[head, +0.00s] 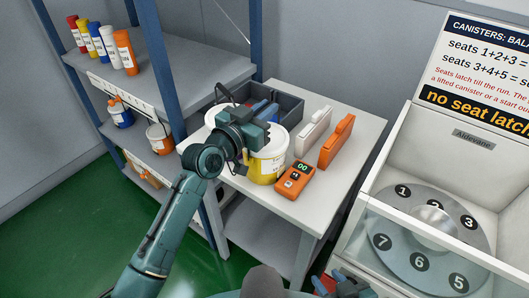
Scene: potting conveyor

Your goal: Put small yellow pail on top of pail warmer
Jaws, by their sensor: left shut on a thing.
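The small yellow pail (267,168), with a white label, is on or just above the light side table; I cannot tell whether its base touches. My left gripper (258,138) is at the pail's top and shut on it, hiding part of the rim. A white round thing (212,117) shows partly behind my left arm; I cannot tell whether it is the pail warmer.
On the table (352,103), an orange handheld device (295,177) with a green display is right of the pail. A white case (313,131), an orange case (337,141) and a grey bin (287,107) stand behind. A shelf (170,68) is left; a numbered carousel (400,240) is right.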

